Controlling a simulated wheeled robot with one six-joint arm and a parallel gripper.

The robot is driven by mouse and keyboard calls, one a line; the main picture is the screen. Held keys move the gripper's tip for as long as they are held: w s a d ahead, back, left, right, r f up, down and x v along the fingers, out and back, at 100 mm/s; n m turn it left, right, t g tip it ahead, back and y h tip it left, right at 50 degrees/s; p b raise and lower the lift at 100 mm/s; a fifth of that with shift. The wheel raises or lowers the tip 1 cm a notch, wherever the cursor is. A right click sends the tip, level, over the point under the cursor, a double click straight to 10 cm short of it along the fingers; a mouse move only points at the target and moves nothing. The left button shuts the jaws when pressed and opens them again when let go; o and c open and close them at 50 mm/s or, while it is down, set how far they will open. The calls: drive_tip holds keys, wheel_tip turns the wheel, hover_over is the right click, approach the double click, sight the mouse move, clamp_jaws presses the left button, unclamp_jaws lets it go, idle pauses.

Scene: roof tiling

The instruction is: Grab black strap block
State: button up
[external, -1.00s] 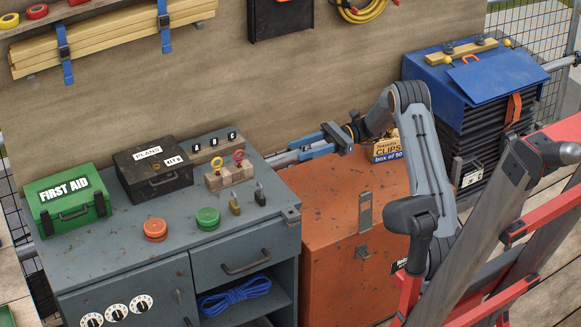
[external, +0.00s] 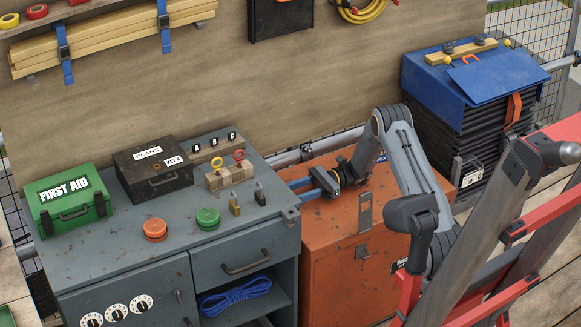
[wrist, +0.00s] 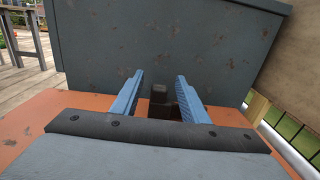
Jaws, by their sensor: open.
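My gripper (external: 297,188) is open, with its blue fingers low over the orange chest and pointing at the side of the grey cabinet. In the wrist view my gripper (wrist: 160,80) has its fingers apart on either side of a small dark block (wrist: 160,94), which looks like the black strap block. The block stands upright on the orange chest, close to the cabinet side. The fingers do not appear closed on it, and its lower part is in shadow. The external view does not clearly show this block.
The grey cabinet (external: 110,215) stands directly ahead of the fingers, with padlocks and a first aid box (external: 70,197) on top. The orange chest (external: 335,235) lies under my gripper. A blue-topped black case (external: 480,80) stands right, and a board wall rises behind.

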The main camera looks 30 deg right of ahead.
drive_tip(key=a, duration=0.3)
drive_tip(key=shift+a, duration=0.35)
clamp_jaws()
drive_tip(key=shift+r, duration=0.2)
